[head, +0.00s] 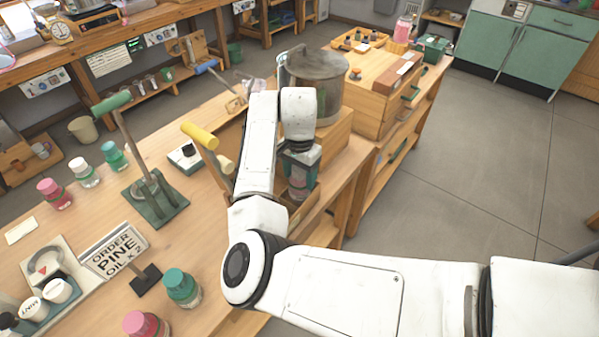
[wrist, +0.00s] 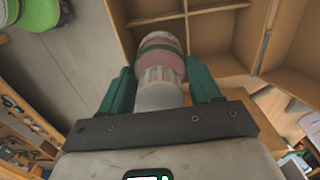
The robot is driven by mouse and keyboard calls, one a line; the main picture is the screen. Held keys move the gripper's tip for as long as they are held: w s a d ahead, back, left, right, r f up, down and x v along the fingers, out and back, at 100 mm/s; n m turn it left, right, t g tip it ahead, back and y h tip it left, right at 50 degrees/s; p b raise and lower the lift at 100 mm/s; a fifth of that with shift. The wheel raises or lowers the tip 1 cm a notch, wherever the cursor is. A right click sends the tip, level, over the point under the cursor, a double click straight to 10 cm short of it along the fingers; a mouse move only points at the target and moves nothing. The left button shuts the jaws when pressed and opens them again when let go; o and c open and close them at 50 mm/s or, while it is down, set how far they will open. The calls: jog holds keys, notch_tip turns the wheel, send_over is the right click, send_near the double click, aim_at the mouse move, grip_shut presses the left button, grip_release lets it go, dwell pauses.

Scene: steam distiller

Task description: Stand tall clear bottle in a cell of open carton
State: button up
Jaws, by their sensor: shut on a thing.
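My gripper (wrist: 161,78) has green fingers shut on the clear bottle (wrist: 163,65), which has a pale cap, pinkish contents and a green band. The cap end is nearest the wrist camera and the base points away. In the wrist view the open carton (wrist: 222,8), brown with dividers forming cells, lies beyond the bottle. The bottle's base overlaps the carton's cells in the picture; I cannot tell whether it is inside or above them. In the head view my gripper (head: 299,160) and the bottle (head: 298,182) show just past my arm, which hides much of the carton.
A large metal pot (head: 318,80) stands behind my gripper. A yellow-handled lever (head: 200,136) and a green-handled press (head: 155,195) stand to the left. An order sign (head: 113,250) and several small capped bottles are on the bench. Open floor (head: 450,150) lies to the right.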

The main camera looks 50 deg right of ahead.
jog(key=shift+f, duration=0.25)
jog(key=o, duration=0.8)
jog(key=shift+c, duration=0.2)
notch_tip(320, 180, up, 11)
jog(key=p, duration=0.9)
jog(key=shift+r, duration=0.1)
jog(key=shift+d+r, duration=0.1)
jog(key=shift+r, duration=0.9)
